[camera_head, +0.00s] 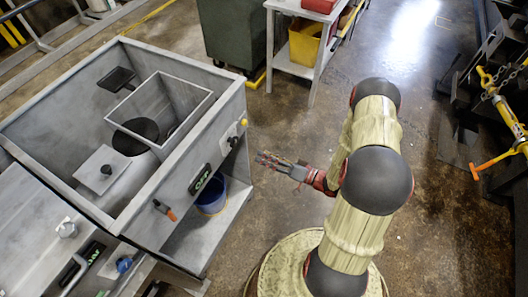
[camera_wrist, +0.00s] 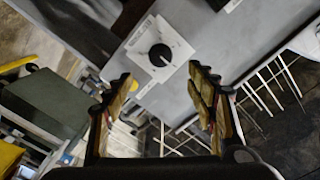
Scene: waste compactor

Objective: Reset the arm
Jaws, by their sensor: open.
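My gripper (camera_head: 281,165) is at the end of my arm in the head view, in front of the grey compactor's front panel and apart from it. In the wrist view its two fingers (camera_wrist: 160,108) stand wide apart with nothing between them. Beyond them a black round knob (camera_wrist: 160,55) on a white plate is on the compactor's grey panel. In the head view the compactor (camera_head: 180,185) is at the left, with a panel marked OFF (camera_head: 200,179) and an orange-handled lever (camera_head: 165,209) on its front.
A blue bucket (camera_head: 212,195) sits on the compactor's lower shelf. A dark green bin (camera_head: 235,35) and a white cart (camera_head: 296,68) with a yellow container (camera_head: 305,42) stand at the back. Dark machinery with an orange handle (camera_head: 496,160) is at the right. Floor between is clear.

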